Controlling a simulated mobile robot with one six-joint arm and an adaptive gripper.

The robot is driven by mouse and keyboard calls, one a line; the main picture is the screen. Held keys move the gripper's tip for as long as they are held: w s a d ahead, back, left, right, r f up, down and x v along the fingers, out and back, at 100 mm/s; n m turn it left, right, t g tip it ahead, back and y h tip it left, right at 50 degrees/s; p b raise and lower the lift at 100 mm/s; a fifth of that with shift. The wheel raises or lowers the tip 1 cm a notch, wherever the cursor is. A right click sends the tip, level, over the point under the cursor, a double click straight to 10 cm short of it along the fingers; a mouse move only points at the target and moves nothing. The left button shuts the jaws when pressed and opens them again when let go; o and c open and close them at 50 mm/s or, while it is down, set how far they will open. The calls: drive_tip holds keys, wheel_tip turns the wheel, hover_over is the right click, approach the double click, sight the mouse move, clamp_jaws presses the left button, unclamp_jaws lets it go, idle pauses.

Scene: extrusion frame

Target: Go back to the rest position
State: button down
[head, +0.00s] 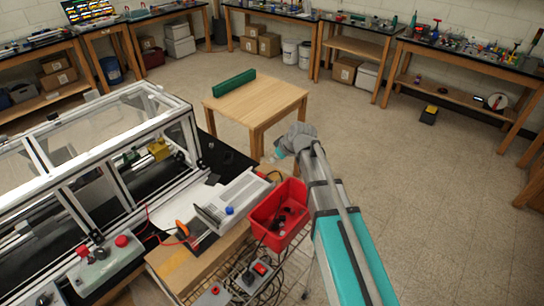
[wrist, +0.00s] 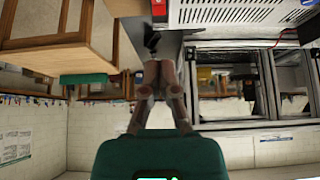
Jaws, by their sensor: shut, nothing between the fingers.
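My gripper (wrist: 159,66) shows in the middle of the wrist view, its fingers together with nothing between them. In the head view my arm reaches up from the lower right, and its wrist end is over the floor between the wooden table (head: 262,99) and the red bin (head: 281,213). The fingers cannot be made out there. The wrist view looks upside down, with the wooden table at the upper left and the frame enclosure (wrist: 232,92) at the right.
The aluminium-framed enclosure (head: 67,187) fills the left of the head view. A green block (head: 234,82) lies on the wooden table. A white-grey box (head: 235,197) stands beside the red bin. Workbenches (head: 470,62) line the walls. The floor at the right is mostly clear.

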drive_tip(key=shift+s+d+r, duration=0.1)
drive_tip(key=shift+r, duration=0.05)
idle(0.5)
drive_tip(key=s+d+f+m+g+h+b, duration=0.2)
drive_tip(key=s+d+f+m+b, duration=0.1)
drive_tip(key=s+d, duration=0.7)
drive_tip(key=s+d+f+m+g+h+b, duration=0.1)
drive_tip(key=s+d+f+m+h+b, duration=0.2)
drive_tip(key=s+d+f+m, duration=0.3)
drive_tip(key=s+d+m, duration=0.2)
drive_tip(key=s+d, duration=0.2)
drive_tip(key=d, duration=0.2)
drive_tip(key=shift+s+d+g, duration=0.15)
drive_tip(key=shift+s+g, duration=0.15)
drive_tip(key=shift+g, duration=0.1)
drive_tip(key=shift+f, duration=0.1)
idle(0.8)
